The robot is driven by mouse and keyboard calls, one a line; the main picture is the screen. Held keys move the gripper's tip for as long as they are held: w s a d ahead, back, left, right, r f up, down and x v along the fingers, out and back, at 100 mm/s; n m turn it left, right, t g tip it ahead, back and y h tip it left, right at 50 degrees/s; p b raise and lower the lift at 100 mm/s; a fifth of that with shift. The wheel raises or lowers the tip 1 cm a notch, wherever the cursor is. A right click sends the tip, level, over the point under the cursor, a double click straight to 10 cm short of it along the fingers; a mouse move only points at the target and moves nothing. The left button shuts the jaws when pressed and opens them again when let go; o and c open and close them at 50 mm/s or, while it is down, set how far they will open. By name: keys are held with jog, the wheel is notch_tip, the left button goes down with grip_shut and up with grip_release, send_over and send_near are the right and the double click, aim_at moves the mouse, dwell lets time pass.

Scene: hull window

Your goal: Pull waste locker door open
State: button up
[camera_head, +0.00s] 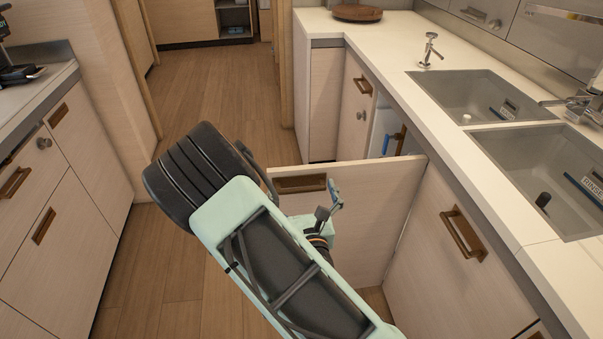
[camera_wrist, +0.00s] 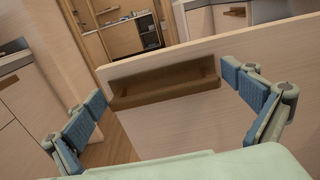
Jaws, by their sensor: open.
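The waste locker door (camera_head: 385,200) is a pale wood panel. It stands swung out from the counter front, across the aisle, hinged at its right side in the head view. Its brown recessed handle (camera_head: 300,184) is near the top left corner; it also shows in the wrist view, where the handle (camera_wrist: 165,85) is centred on the door panel (camera_wrist: 180,130). My gripper (camera_wrist: 163,92) is open, with its blue-padded fingers spread on either side of the handle and no visible grip on it. In the head view my gripper (camera_head: 330,207) is by the door, partly hidden by my arm.
Behind the door, part of the locker opening shows a pale interior with a blue item (camera_head: 396,138). A closed cabinet front (camera_head: 450,270) is at right, below the counter with two sinks (camera_head: 480,95). Drawers (camera_head: 50,215) line the left. Wooden floor (camera_head: 215,90) is clear beyond.

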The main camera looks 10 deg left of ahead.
jog(key=shift+r, duration=4.7)
jog(key=shift+d, duration=0.1)
